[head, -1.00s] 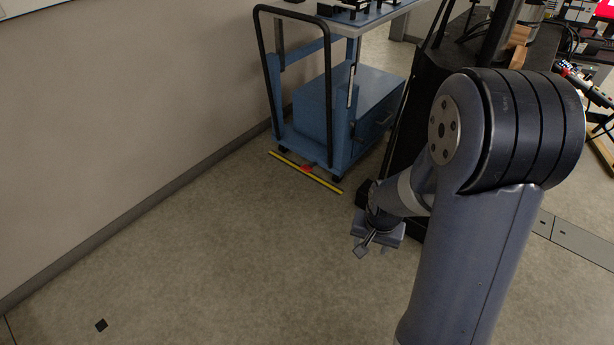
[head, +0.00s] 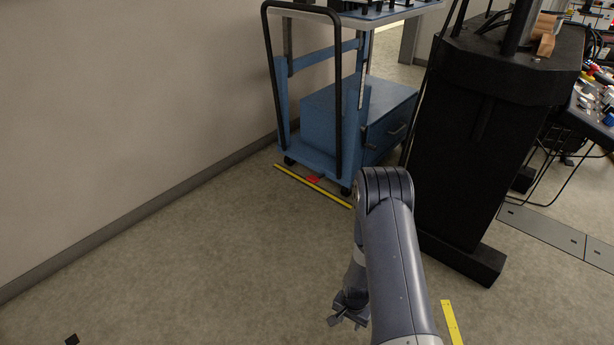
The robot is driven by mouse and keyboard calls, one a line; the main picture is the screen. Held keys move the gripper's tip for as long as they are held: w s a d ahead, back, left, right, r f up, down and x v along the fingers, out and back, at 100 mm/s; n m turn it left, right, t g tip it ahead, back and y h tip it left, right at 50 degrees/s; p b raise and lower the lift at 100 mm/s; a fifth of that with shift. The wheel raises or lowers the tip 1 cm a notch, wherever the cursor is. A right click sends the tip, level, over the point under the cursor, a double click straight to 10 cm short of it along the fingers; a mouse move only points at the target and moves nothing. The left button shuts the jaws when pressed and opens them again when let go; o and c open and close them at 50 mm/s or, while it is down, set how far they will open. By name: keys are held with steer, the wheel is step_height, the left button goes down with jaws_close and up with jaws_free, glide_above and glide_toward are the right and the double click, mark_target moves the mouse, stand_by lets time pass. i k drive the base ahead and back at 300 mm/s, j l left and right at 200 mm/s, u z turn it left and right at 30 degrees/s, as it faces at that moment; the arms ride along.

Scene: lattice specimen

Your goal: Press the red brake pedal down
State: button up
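The red brake pedal (head: 313,179) is small and low at the near foot of the blue cart (head: 318,165), just behind the yellow floor strip (head: 290,179). Its exact tilt is too small to tell. My gripper (head: 338,322) hangs low in front of the cart, nearer to me and a little right of the pedal, well apart from it. The gripper is small and dark in this view. Its fingers seem spread with nothing between them.
A tall black cabinet (head: 468,150) with a wide foot stands right of the cart. A wall with a dark skirting (head: 150,207) runs along the left. The floor (head: 210,260) between my gripper and the cart is clear. A yellow floor mark (head: 451,322) lies at lower right.

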mark_target(313, 179)
steer(key=i+u, duration=0.2)
steer(key=i, duration=0.35)
steer(key=i+u, duration=0.15)
steer(key=i, duration=0.35)
steer(key=i+l+u, duration=0.2)
steer(key=i, duration=0.35)
steer(key=i+z, duration=0.4)
steer(key=i, duration=0.2)
steer(key=i+j+z, duration=0.25)
steer(key=i+z, duration=0.15)
steer(key=i, duration=0.2)
